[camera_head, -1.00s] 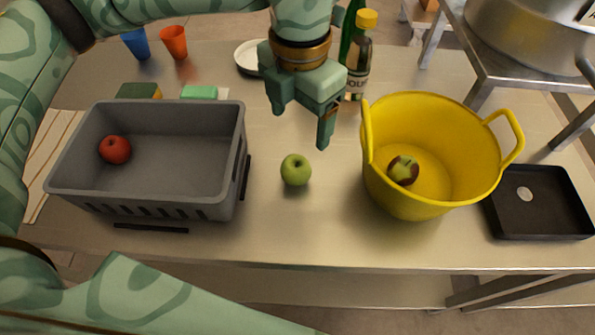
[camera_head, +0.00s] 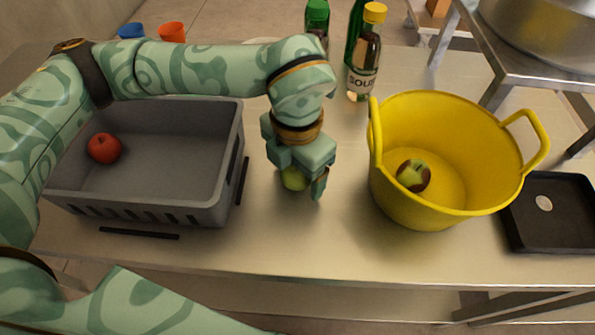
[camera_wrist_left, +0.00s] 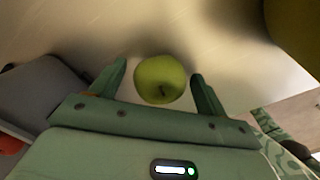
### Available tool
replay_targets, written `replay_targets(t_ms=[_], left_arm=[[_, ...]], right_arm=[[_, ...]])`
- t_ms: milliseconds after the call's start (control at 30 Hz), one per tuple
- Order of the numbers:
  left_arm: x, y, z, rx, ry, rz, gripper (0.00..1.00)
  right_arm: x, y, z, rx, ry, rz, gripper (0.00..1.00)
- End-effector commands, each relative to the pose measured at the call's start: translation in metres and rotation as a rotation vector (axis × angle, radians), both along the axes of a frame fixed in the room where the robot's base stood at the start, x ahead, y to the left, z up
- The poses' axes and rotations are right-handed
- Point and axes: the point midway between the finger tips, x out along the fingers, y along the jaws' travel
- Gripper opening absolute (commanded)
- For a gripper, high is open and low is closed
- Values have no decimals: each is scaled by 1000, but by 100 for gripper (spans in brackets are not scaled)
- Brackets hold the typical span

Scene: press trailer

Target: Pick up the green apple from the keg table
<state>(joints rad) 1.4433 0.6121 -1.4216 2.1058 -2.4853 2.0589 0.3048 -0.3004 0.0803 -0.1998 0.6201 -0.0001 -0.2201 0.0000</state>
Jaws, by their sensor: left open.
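The green apple (camera_head: 293,179) stands on the metal table (camera_head: 300,244) between the grey crate and the yellow tub. My left gripper (camera_head: 301,184) is right above and around it in the head view and partly covers it. In the left wrist view the apple (camera_wrist_left: 160,79) lies between the two spread fingers of my left gripper (camera_wrist_left: 160,88), with a gap on each side. The gripper is open. My right gripper is not in view.
The grey crate (camera_head: 228,190) with a red apple (camera_head: 104,148) is at left. The yellow tub (camera_head: 470,200) with a two-coloured fruit (camera_head: 413,175) is at right, beside a black tray (camera_head: 560,235). Bottles (camera_head: 366,55) stand behind. The table in front is clear.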

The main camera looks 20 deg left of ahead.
Motion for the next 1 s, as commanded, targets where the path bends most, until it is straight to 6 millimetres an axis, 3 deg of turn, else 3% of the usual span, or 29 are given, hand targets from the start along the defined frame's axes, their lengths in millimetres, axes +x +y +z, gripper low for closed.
replay_targets(t_ms=[33,200,500,667,800,1000], left_arm=[[0,0,0,0,0,0,75],[0,0,0,0,0,0,28],[0,0,1,0,-1,0,26],[0,0,12,0,-3,0,26],[1,0,37,0,-7,1,26],[-40,-1,86,-1,-9,-5,26]], right_arm=[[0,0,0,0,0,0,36],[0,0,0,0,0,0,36],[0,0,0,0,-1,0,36],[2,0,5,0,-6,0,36],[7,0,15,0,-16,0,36],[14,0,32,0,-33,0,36]])
